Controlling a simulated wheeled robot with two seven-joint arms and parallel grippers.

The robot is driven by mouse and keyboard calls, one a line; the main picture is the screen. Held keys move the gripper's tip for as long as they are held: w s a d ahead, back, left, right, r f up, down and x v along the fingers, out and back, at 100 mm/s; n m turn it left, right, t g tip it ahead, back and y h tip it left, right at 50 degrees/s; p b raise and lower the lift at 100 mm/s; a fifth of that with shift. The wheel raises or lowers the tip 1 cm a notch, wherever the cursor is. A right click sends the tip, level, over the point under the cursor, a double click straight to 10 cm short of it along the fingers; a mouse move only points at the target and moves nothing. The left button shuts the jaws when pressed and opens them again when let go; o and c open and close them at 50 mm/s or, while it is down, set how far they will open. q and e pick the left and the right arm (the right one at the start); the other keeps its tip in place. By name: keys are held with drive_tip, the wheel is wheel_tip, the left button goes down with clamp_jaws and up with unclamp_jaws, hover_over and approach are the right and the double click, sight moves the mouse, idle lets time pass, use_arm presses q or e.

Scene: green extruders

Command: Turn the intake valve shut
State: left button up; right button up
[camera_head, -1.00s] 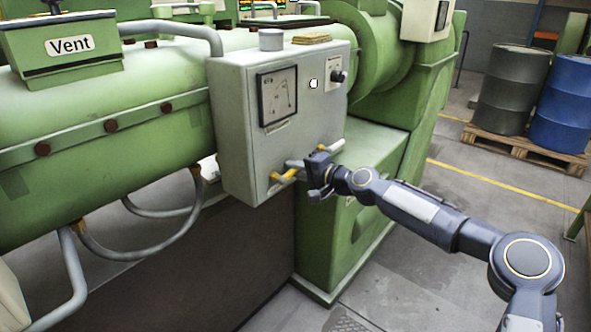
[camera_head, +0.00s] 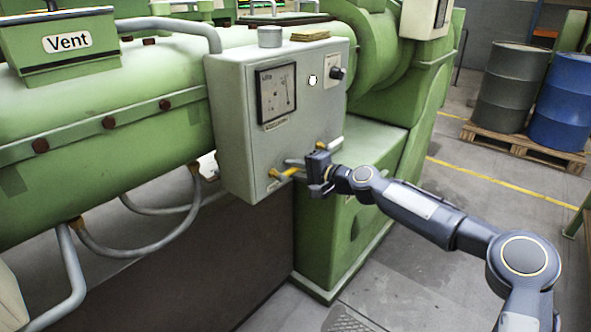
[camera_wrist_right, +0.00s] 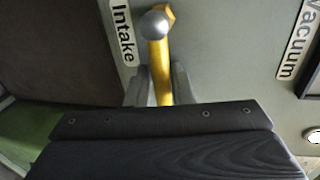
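The intake valve has a yellow lever (camera_head: 285,174) low on the front of the grey control box (camera_head: 232,140). In the right wrist view the yellow lever (camera_wrist_right: 160,72) ends in a grey ball, beside the "Intake" label (camera_wrist_right: 123,30). My right gripper (camera_head: 298,165) is at this lever. In the wrist view its grey fingers (camera_wrist_right: 160,88) lie on both sides of the lever, close against it, and appear shut on it. The lower part of the lever is hidden by the gripper body. My left gripper is out of view.
A "Vacuum" label (camera_wrist_right: 295,40) is to the right in the wrist view. Another small yellow part (camera_head: 321,145) shows right of the intake lever. A dial gauge (camera_head: 276,94) sits above. Drums on a pallet (camera_head: 525,146) stand far right; the floor between is clear.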

drive_tip(key=b+v, duration=0.1)
drive_tip(key=v, duration=0.6)
drive_tip(key=shift+s+d, duration=0.25)
drive_tip(key=shift+d, duration=0.05)
drive_tip(key=shift+r, duration=0.1)
